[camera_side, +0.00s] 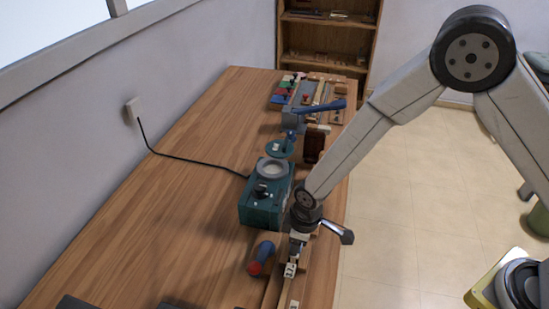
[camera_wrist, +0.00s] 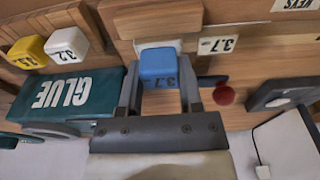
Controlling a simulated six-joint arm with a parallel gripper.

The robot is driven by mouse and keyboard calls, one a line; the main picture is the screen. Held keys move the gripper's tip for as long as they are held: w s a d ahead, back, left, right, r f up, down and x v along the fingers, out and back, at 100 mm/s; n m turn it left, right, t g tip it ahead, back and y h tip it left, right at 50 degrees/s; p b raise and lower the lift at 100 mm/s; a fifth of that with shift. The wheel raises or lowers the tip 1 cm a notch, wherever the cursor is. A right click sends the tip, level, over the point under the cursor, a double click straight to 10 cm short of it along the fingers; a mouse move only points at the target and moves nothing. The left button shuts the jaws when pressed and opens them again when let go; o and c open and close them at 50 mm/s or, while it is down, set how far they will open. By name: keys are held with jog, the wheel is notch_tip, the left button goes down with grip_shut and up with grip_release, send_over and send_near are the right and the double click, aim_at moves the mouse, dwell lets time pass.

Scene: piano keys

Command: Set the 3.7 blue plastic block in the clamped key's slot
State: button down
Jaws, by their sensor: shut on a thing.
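My gripper (camera_wrist: 159,86) is shut on the blue plastic block (camera_wrist: 158,64), which carries a dark 3.7 on its face. One finger is on each side of the block. Just beyond the block in the wrist view is a wooden key (camera_wrist: 155,18) with a pale strip below it; the block overlaps this strip, and I cannot tell whether they touch. A white 3.7 label (camera_wrist: 217,44) is on the wood to the right. In the side view my gripper (camera_side: 297,246) is low over the wooden parts at the table's near right edge; the block is not clear there.
In the wrist view, a white block (camera_wrist: 67,46) and a yellow block (camera_wrist: 28,52) sit left of my gripper, above a green GLUE container (camera_wrist: 65,92). A red ball (camera_wrist: 223,95) and a dark tool (camera_wrist: 285,92) lie right.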

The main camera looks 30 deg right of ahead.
dwell(0.3)
grip_release()
jog(key=shift+r, duration=0.2)
dwell(0.5)
jog(key=shift+r, duration=3.3)
jog(key=s+d+r+m, duration=0.4)
jog(key=d, duration=0.6)
jog(key=s+d+r+m+t+h, duration=0.1)
jog(key=s+d+r+m, duration=0.3)
jog(key=d, duration=0.6)
jog(key=shift+s+d+r+m+t, duration=0.2)
jog(key=shift+s+d+m+t, duration=0.1)
jog(key=shift+s+m, duration=0.3)
